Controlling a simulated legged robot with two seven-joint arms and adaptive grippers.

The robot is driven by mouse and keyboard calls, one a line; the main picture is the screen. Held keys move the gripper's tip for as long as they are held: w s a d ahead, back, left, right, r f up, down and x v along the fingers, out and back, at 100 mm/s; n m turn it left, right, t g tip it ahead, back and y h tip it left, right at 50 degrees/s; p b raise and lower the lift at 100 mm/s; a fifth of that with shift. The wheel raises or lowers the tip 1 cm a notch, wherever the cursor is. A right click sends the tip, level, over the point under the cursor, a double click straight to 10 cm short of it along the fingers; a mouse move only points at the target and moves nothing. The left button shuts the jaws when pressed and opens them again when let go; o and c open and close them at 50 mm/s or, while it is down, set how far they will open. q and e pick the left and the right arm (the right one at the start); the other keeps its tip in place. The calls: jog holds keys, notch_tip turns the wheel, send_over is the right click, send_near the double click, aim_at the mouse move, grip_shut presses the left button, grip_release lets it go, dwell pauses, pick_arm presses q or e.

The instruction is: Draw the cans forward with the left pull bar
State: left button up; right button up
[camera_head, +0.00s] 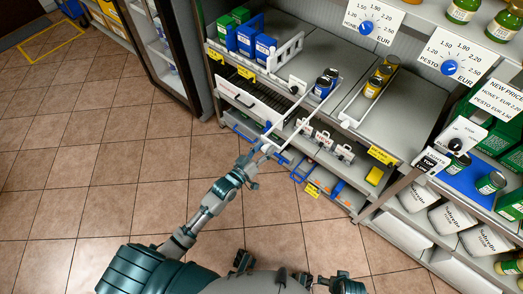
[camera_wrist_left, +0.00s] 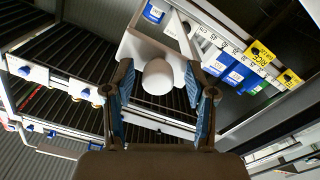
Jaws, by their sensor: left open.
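The left pull bar (camera_head: 296,131) is a thin white rod running diagonally from the shelf front back towards the blue-labelled cans (camera_head: 324,87). These cans stand together on the middle shelf. My left gripper (camera_head: 268,147) is open at the shelf front, by the near end of that bar. In the left wrist view a round white knob (camera_wrist_left: 157,77) on a white plate (camera_wrist_left: 139,45) appears between the spread fingers; I cannot tell whether they touch it. A second white bar (camera_head: 350,104) runs beside the yellow cans (camera_head: 376,82) to the right.
Blue and green boxes (camera_head: 246,38) stand at the shelf's left behind a white guard. Wire holders and a lower shelf (camera_head: 318,184) lie under the cans. Price dials (camera_head: 367,28) hang above. A side shelf with jars and white bags (camera_head: 450,220) stands right.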

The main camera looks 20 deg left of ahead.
pick_arm(q)
jog(key=v, duration=1.2)
jog(key=s+a+f+m+g+y+p, duration=0.15)
jog(key=s+f+g, duration=0.25)
jog(key=f, duration=0.7)
jog(key=s+f+g+y+p, duration=0.3)
jog(key=s+f+g, duration=0.1)
jog(key=f, duration=0.7)
jog(key=s+f+m+g+p, duration=0.1)
jog(key=s+f+g, duration=0.2)
jog(key=s+f, duration=0.3)
jog(key=s+d+f+m+g+y, duration=0.1)
jog(key=s+f+g, duration=0.3)
jog(key=s, duration=0.7)
notch_tip(320, 180, down, 3)
jog(key=shift+d+r+p, duration=0.2)
jog(key=shift+p, duration=0.2)
pick_arm(e)
jog(key=s+f, duration=0.4)
jog(key=f, duration=1.2)
jog(key=shift+d+f+g, duration=0.15)
jog(key=shift+d+g, duration=0.05)
jog(key=shift+g, duration=0.1)
pick_arm(q)
jog(key=shift+y, duration=0.25)
pick_arm(e)
jog(key=shift+s, duration=0.1)
